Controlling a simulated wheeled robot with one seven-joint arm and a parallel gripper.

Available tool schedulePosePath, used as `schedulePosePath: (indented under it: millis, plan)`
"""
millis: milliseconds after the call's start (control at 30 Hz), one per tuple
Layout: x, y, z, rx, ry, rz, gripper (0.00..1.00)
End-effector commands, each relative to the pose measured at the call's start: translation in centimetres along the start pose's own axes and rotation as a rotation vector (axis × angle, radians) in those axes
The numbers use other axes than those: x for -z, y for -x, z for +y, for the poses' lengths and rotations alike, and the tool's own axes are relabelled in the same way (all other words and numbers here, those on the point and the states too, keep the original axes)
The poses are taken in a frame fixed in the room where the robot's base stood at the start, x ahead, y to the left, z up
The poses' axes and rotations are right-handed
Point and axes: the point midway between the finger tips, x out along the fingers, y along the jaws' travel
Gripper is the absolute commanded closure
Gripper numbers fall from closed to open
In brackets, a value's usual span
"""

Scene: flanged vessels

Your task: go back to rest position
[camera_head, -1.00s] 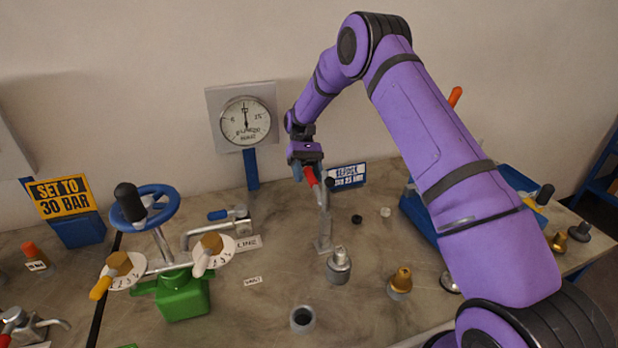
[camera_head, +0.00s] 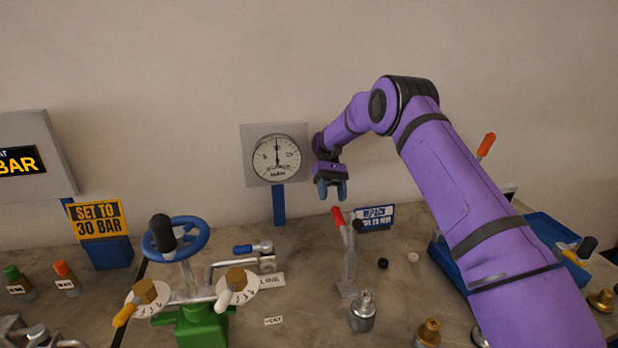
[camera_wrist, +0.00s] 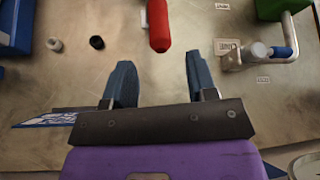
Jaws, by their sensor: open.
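My gripper (camera_head: 332,188) is open and empty, held in the air above the bench. In the head view it hangs just above and left of the red-tipped lever (camera_head: 338,218), apart from it. In the wrist view my gripper's two blue fingers (camera_wrist: 156,80) are spread, with nothing between them. The red handle (camera_wrist: 159,25) shows beyond the fingertips there. My purple arm reaches in from the right and hides part of the bench.
A round gauge (camera_head: 276,158) stands behind the bench. A green valve block (camera_head: 200,326) with a blue handwheel (camera_head: 176,238) is at left. A silver fitting (camera_head: 362,314) and a brass fitting (camera_head: 428,334) stand at front. A blue tray (camera_head: 546,236) is at right. The air around my gripper is clear.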

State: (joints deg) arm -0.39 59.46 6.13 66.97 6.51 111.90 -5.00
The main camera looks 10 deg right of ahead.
Motion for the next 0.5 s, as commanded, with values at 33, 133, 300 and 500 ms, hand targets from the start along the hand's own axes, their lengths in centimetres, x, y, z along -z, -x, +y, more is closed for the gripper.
schedulePosePath:
  millis: [33, 133, 300, 500]
  plan:
    - [-0.1, 0.0, 0.0, -0.001, 0.000, 0.002, 0.48]
    - [-0.8, 0.3, -0.2, -0.005, -0.002, 0.016, 0.48]
    - [-3.8, 1.3, -0.8, -0.024, -0.009, 0.080, 0.48]
    - [-8.6, 2.2, -1.8, -0.054, -0.023, 0.185, 0.48]
